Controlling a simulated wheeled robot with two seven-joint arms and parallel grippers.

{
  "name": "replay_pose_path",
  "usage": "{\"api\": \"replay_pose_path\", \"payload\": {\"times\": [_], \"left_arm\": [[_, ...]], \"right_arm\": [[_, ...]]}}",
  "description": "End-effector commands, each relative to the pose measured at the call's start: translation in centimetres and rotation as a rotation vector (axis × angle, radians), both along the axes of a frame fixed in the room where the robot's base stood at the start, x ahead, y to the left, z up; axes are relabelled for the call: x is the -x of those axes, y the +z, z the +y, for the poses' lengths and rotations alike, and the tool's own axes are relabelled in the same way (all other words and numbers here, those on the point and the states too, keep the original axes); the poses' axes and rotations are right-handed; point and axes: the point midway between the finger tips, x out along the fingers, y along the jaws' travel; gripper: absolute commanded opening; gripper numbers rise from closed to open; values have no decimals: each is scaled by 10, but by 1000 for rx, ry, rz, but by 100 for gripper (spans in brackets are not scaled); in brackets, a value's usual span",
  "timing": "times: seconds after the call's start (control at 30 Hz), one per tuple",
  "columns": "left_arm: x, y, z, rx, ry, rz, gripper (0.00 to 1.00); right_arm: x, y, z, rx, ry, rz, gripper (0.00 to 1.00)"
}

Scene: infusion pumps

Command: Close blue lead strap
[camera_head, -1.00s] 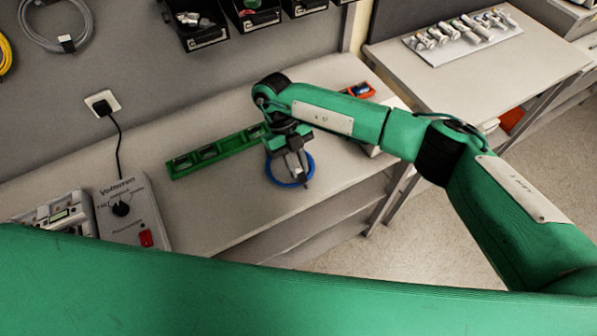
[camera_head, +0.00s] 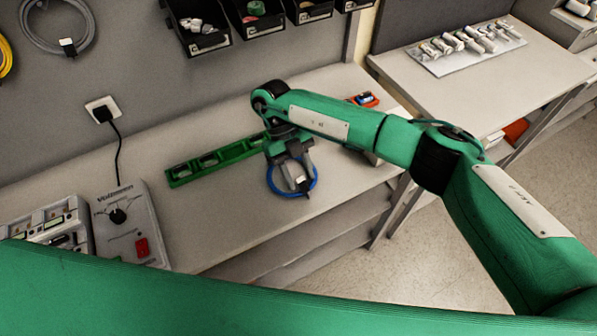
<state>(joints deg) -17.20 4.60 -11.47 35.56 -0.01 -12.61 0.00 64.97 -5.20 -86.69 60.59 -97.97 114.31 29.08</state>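A blue lead (camera_head: 315,181) lies coiled in a ring on the grey bench, in front of a long green tray (camera_head: 182,175). My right gripper (camera_head: 303,190) points down over the ring, and its fingers cover part of it. Whether the fingers are open or shut, or touch the lead, is too small to tell. The strap on the lead cannot be made out; it may be hidden by the gripper. My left gripper is out of view; a large green link of mine crosses the bottom of the picture.
A grey Voltmann box (camera_head: 130,225) with a black knob and red switch stands at the left, beside another device (camera_head: 50,225). A red tray (camera_head: 364,100) lies behind my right arm. Black bins (camera_head: 199,25) hang on the wall. The bench front is clear.

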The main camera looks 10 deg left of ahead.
Motion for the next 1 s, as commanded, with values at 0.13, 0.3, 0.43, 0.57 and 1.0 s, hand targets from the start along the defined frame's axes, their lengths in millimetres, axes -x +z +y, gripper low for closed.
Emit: {"api": "replay_pose_path", "payload": {"times": [0.13,0.3,0.43,0.57,1.0], "left_arm": [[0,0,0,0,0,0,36],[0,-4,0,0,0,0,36],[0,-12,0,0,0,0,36],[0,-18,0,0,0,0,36],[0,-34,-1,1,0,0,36]], "right_arm": [[0,0,0,0,0,0,42],[-3,4,2,0,0,-2,42],[-11,16,9,0,1,-5,42],[-20,33,16,1,1,-6,42],[-48,85,40,2,0,-3,42]]}}
